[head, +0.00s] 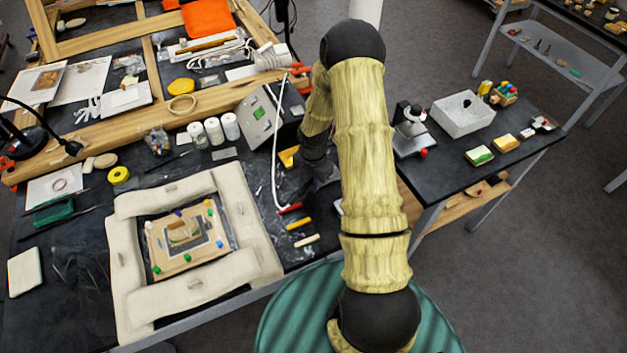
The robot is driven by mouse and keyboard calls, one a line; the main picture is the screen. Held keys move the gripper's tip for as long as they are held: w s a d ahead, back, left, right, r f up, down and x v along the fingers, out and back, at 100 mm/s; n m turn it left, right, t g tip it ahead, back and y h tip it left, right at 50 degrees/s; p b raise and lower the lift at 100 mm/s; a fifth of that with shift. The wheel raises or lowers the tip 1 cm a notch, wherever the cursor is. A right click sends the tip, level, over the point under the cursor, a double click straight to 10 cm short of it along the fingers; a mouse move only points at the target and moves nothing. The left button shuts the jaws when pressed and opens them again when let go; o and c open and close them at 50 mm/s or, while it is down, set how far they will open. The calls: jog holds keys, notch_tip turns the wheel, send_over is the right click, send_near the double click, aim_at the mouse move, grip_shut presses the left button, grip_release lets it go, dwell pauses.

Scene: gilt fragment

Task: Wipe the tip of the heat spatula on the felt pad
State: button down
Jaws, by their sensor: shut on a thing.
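My gripper (318,182) is low over the dark bench, right of the framed piece, and partly hidden by my arm. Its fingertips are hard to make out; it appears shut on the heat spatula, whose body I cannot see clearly. A white cord (273,165) runs from near the grey control box (263,115) down to beside the gripper. I cannot pick out the felt pad with certainty. A small flat grey piece (224,153) lies left of the box, and a pale edge (338,207) shows beside my arm.
Red (290,208), yellow (299,223) and cream sticks (306,240) lie near the bench edge. The gilt fragment (186,240) lies pinned inside a pale padded frame (130,290). White jars (213,130) stand behind. A side table (450,165) is at right.

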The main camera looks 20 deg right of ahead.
jog(key=shift+a, duration=1)
jog(key=shift+d, duration=0.15)
jog(key=shift+d, duration=0.9)
jog(key=shift+p, duration=0.3)
jog(key=shift+d+p, duration=0.35)
jog(key=shift+d, duration=0.65)
jog(key=shift+a, duration=0.1)
jog(key=shift+a, duration=0.9)
